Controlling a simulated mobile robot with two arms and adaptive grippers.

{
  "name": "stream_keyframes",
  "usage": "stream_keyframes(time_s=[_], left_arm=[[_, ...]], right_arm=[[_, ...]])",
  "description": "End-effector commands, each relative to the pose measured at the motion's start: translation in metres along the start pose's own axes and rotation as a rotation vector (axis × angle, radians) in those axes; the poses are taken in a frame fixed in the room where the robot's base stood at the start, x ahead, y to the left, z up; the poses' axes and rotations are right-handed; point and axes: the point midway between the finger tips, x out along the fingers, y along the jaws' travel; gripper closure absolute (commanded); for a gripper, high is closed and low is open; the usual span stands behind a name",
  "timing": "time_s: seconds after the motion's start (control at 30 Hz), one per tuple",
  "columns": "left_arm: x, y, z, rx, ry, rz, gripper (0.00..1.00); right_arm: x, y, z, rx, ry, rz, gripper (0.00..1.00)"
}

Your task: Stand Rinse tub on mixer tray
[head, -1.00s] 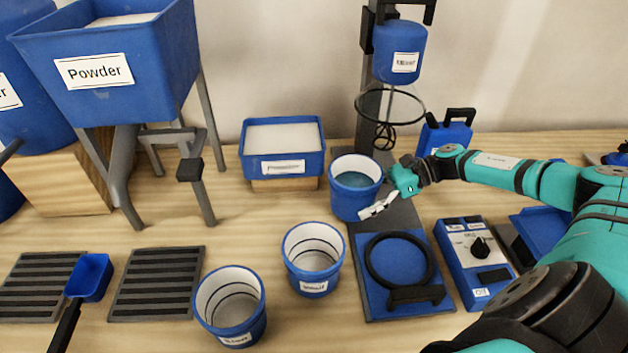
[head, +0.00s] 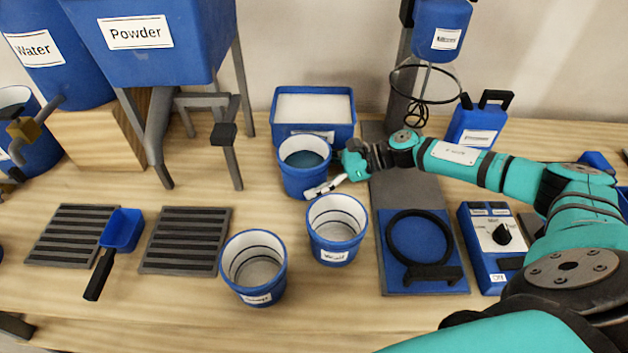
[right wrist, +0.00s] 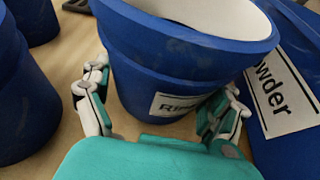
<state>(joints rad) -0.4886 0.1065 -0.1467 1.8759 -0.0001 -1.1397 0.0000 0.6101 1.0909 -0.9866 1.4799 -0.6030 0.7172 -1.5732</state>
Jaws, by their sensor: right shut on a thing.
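The Rinse tub (head: 304,165), a blue bucket with a pale inside and bluish contents, is in my right gripper (head: 325,186), left of the mixer stand. In the right wrist view its label is partly hidden and the tub (right wrist: 185,75) sits nearly upright between the fingers of my right gripper (right wrist: 162,108). I cannot tell whether its base touches the table. The mixer tray (head: 393,283), a flat blue plate carrying a black ring, lies to the right and nearer, at the front of the grey mixer base. My left gripper is not in view.
Two labelled blue tubs stand close in front, one (head: 337,230) just beside the held tub and one (head: 253,268) nearer. A blue box (head: 354,122) is behind. The mixer's wire hoop (head: 425,99) hangs above its base. A control box (head: 492,245) stands right of the tray.

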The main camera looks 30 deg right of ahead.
Motion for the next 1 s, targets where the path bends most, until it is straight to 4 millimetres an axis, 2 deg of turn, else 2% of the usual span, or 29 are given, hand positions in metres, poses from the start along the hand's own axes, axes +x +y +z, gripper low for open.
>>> stream_keyframes(time_s=[0.13, 0.6, 0.63, 0.7, 1.0], left_arm=[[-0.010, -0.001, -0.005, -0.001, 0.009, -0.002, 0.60], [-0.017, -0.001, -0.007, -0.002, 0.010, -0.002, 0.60], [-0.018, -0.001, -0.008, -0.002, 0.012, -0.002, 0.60], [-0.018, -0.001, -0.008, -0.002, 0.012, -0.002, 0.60], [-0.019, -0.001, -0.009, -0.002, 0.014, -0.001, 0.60]], right_arm=[[0.008, -0.001, -0.018, 0.001, -0.003, 0.000, 0.66], [0.009, -0.001, -0.021, -0.001, -0.003, 0.001, 0.66], [0.009, -0.001, -0.022, 0.000, 0.000, 0.002, 0.05], [0.009, 0.000, -0.022, 0.000, 0.000, 0.002, 0.00], [0.008, -0.001, -0.021, 0.000, 0.000, 0.002, 0.00]])
